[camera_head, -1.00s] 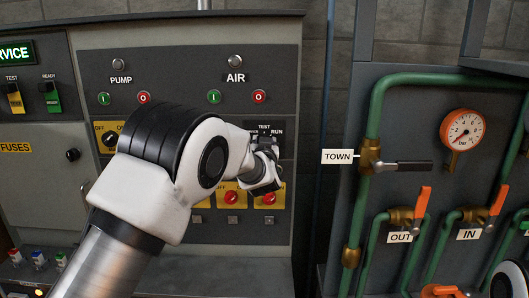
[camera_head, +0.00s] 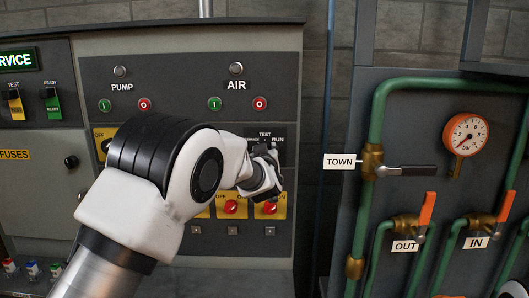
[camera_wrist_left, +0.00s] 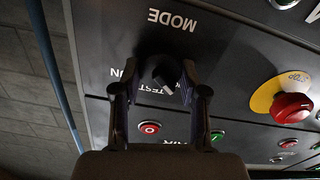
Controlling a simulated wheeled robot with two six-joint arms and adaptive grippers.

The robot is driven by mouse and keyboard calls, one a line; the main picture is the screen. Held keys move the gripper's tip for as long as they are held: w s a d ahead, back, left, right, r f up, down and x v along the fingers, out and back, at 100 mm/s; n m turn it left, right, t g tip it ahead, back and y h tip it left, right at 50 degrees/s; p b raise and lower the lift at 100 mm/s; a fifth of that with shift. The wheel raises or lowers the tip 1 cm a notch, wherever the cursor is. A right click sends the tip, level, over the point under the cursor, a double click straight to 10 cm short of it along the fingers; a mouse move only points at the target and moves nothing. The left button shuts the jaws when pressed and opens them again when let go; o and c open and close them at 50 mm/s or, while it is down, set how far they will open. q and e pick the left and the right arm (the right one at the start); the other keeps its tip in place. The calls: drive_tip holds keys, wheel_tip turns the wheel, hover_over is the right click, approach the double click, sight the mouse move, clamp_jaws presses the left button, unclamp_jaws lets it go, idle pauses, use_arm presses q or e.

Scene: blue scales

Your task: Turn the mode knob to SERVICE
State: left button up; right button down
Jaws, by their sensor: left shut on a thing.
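The mode knob (camera_wrist_left: 163,74) is a small black knob on the dark panel, below the upside-down MODE label in the left wrist view. My left gripper (camera_wrist_left: 160,72) is shut on it, with one finger on each side. The knob's grey bar slants toward the TEST label (camera_wrist_left: 157,90); its exact setting is hard to read. RUN lies beside one finger, and the SERVICE mark is not legible there. In the head view my left gripper (camera_head: 268,172) covers the knob, below the TEST and RUN labels. My right gripper is not in view.
Red knobs on yellow plates (camera_head: 270,207) sit just below my gripper. Green and red AIR buttons (camera_head: 237,103) are above. A red emergency button (camera_wrist_left: 292,107) is beside it in the wrist view. Pipes with a TOWN valve (camera_head: 372,163) stand to the right.

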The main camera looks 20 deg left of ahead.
use_arm(q)
drive_tip(key=o, duration=1.1)
drive_tip(key=shift+o, duration=0.2)
drive_tip(key=v, duration=0.7)
drive_tip(key=shift+s, duration=0.25)
drive_tip(key=shift+w, duration=0.1)
